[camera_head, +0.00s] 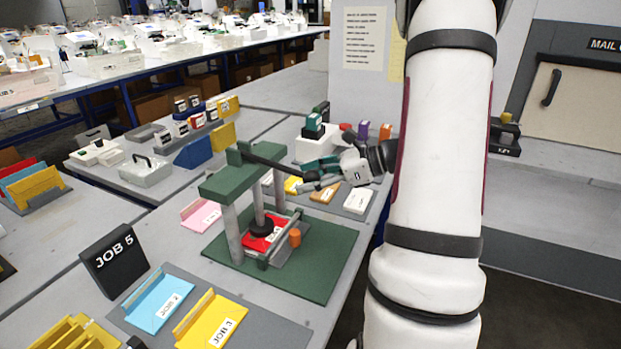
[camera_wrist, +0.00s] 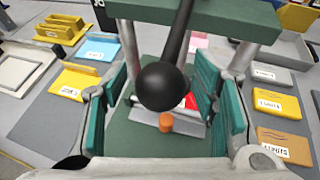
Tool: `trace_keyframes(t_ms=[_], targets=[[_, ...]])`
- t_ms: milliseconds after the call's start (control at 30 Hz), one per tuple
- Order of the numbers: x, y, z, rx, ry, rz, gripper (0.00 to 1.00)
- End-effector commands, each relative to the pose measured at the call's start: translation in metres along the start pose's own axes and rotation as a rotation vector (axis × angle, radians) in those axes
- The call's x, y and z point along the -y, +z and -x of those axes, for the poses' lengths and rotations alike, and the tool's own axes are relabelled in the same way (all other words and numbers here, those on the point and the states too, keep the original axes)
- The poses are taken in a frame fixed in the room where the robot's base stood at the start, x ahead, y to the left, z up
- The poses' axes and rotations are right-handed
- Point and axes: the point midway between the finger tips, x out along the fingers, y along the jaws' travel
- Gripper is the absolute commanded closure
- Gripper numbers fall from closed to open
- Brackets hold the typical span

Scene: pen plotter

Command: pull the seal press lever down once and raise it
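The seal press has a green top beam (camera_head: 240,178), grey posts and a green base (camera_head: 315,262). Its black lever (camera_head: 277,163) slopes from the beam out towards my gripper (camera_head: 318,174). In the wrist view the lever's round black knob (camera_wrist: 162,87) hangs between the two teal finger pads of my gripper (camera_wrist: 165,92). The fingers are open, with a visible gap on each side of the knob. A red card (camera_head: 262,241) lies under the black round stamp (camera_head: 262,227) of the press. Whether the knob lies fully at fingertip depth is hard to tell.
An orange knob (camera_head: 295,237) stands at the front of the press.

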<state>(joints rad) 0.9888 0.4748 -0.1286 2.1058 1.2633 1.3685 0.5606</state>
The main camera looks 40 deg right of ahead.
Motion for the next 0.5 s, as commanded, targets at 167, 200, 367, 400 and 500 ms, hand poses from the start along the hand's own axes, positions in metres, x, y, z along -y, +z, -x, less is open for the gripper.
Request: trace_keyframes(t_ms=[167, 200, 367, 400, 500], targets=[[0.0000, 0.0000, 0.0002, 0.000, 0.000, 0.000, 0.87], [0.0000, 0.0000, 0.0002, 0.000, 0.000, 0.000, 0.96], [-0.0001, 0.0001, 0.0004, 0.000, 0.000, 0.000, 1.00], [-0.0002, 0.0004, 0.0006, -0.001, 0.000, -0.001, 1.00], [-0.0005, 0.0026, 0.0018, -0.009, 0.002, -0.003, 1.00]])
